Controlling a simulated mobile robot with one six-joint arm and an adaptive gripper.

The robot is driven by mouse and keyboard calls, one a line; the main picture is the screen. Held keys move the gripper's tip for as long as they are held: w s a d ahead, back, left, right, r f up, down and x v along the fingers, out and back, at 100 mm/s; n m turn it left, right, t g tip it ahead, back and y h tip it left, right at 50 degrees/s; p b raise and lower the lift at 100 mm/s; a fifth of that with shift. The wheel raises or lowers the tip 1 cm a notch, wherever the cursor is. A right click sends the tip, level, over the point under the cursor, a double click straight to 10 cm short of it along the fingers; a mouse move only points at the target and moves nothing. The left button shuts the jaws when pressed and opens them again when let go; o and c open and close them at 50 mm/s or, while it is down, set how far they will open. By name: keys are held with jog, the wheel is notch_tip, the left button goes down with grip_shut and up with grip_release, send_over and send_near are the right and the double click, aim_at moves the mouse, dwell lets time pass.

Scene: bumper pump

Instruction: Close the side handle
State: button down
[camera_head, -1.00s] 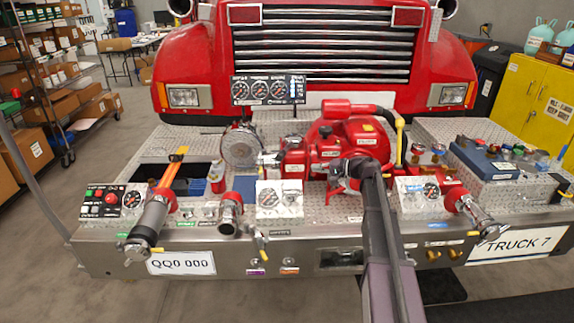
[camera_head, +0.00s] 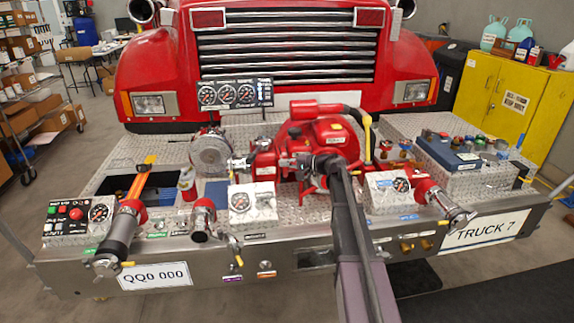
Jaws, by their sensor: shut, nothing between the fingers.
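A red pump (camera_head: 322,138) sits at the middle of the truck's bumper deck. A yellow lever (camera_head: 367,135) stands upright at its right side. Another small lever with a yellow tip (camera_head: 238,256) hangs at the bumper front, below the left-middle outlet (camera_head: 204,218). I cannot tell which of these is the side handle. My arm reaches up from the bottom to the front of the pump. My gripper (camera_head: 306,166) is shut and empty, in front of the pump's lower part. Its fingertips are small and dark there, and whether they touch anything is unclear.
A gauge panel (camera_head: 237,94) stands behind the deck. A large nozzle (camera_head: 122,232) lies at the left, and another outlet (camera_head: 440,200) points forward at the right. A blue box (camera_head: 446,150) sits on the right side.

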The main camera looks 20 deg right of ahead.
aim_at(252, 161)
jog(key=b+x, duration=0.1)
jog(key=x, duration=1)
jog(key=shift+w+a+b, duration=0.1)
jog(key=shift+b, duration=0.25)
